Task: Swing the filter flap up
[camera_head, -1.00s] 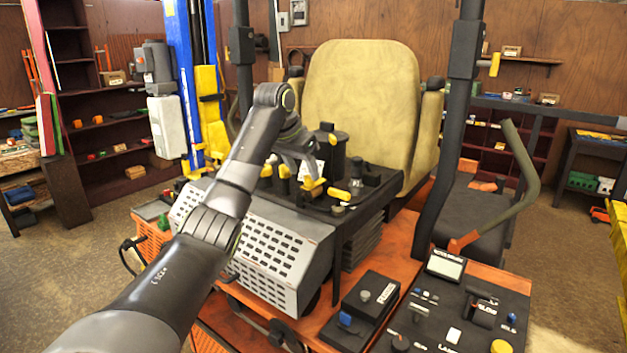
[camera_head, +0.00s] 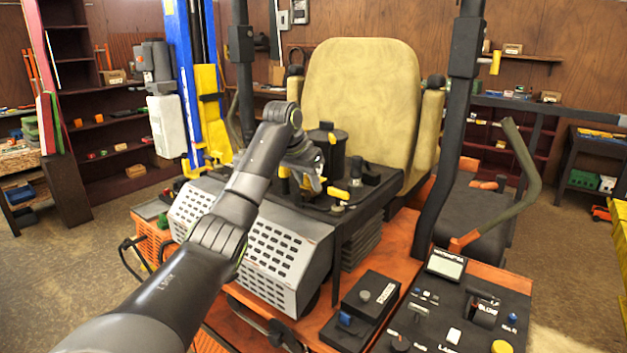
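My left arm comes in from the lower left. Its gripper (camera_head: 312,180) is low over the black deck in front of the seat, beside small yellow-handled parts. A yellow piece (camera_head: 338,193) sticks out just right of the fingertips. The fingers overlap other yellow parts, so I cannot tell whether they are apart or closed on something. A black canister (camera_head: 334,150) stands upright just behind the gripper. No part is clearly recognisable as the filter flap; my wrist hides some of the deck. My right gripper is not in view.
The tan seat (camera_head: 362,100) rises behind the deck. A light grey perforated cover (camera_head: 275,255) lies below my forearm. A black upright post (camera_head: 450,140) and a control panel (camera_head: 465,315) are at right. A blue lift column (camera_head: 185,75) stands at left.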

